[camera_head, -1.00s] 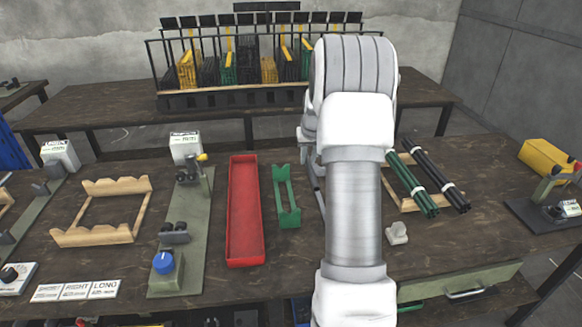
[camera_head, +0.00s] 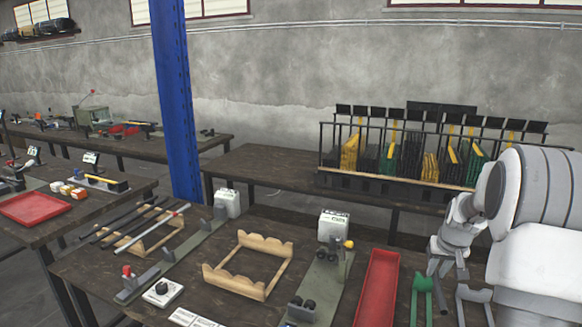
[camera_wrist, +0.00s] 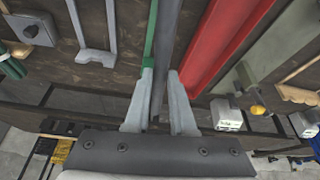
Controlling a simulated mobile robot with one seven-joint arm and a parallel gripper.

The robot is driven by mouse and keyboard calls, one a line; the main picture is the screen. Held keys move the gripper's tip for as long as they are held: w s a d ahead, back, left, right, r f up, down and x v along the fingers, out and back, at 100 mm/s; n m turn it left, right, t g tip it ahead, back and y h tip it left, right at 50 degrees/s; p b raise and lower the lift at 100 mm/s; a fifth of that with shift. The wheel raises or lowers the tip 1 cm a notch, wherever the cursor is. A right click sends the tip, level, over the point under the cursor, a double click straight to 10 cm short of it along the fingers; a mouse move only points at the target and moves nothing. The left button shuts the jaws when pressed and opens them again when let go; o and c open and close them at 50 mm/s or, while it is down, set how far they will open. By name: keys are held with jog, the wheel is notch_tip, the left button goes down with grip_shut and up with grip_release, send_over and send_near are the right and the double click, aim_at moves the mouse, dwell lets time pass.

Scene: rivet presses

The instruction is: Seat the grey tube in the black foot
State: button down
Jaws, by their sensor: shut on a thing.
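My gripper (camera_wrist: 161,103) shows in the wrist view with its two pale fingers close together on a long grey bar (camera_wrist: 168,50), which looks like the grey tube. The bar runs away from the fingers, above the table between the green cradle and the red tray. I cannot identify the black foot in either current view.
A red tray (camera_head: 376,290), a press with a green base (camera_head: 322,284) and an empty wooden rack (camera_head: 246,286) stand along the table. Another rack at left holds several dark tubes and a silver one (camera_head: 150,230). A blue post (camera_head: 177,100) rises behind.

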jog(key=s+a+n+p, duration=0.2)
jog(key=s+a, duration=0.1)
jog(key=a, duration=1)
jog(key=s+a+r+n+y+p, duration=0.1)
jog(key=s+a+p, duration=0.1)
jog(key=a, duration=1.1)
jog(key=shift+s+a+n+p, duration=0.3)
jog(key=shift+s+a+n, duration=0.1)
jog(key=shift+s, duration=0.45)
